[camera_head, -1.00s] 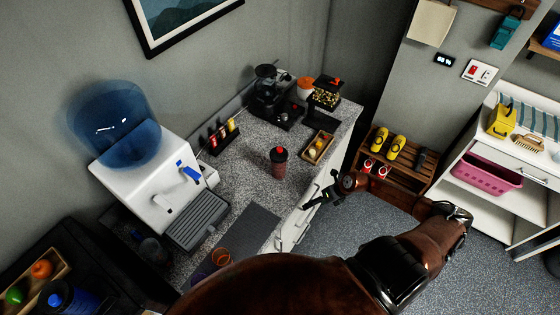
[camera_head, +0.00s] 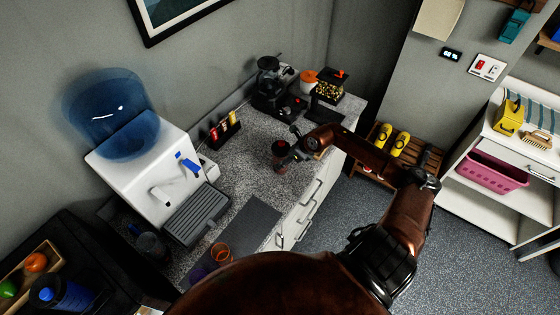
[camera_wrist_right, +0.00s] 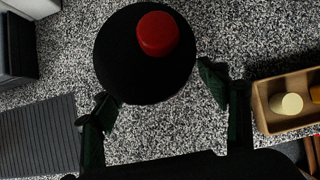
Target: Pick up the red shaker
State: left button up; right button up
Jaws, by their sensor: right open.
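The red shaker (camera_head: 280,155), with a dark lid and a red cap, stands upright on the speckled counter. In the right wrist view the shaker's black lid (camera_wrist_right: 120,72) and red cap are seen from above. My right gripper (camera_head: 288,148) is at the shaker, partly covering it in the head view. In the right wrist view the open fingers of the right gripper (camera_wrist_right: 160,98) are to the left and right of the shaker's near side, with no clear contact. My left gripper is not in view.
A wooden tray of food (camera_wrist_right: 290,100) lies to the right of the shaker. A coffee machine (camera_head: 272,88) stands behind. A white water dispenser (camera_head: 150,175) and a grey mat (camera_head: 252,225) are to the left. A small bottle rack (camera_head: 225,131) sits near the wall.

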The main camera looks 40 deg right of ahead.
jog(key=x, duration=0.4)
jog(key=shift+f+p, duration=0.1)
jog(key=shift+p, duration=0.25)
jog(key=shift+s, duration=0.1)
jog(key=shift+c, duration=0.3)
jog(key=c, duration=1.7)
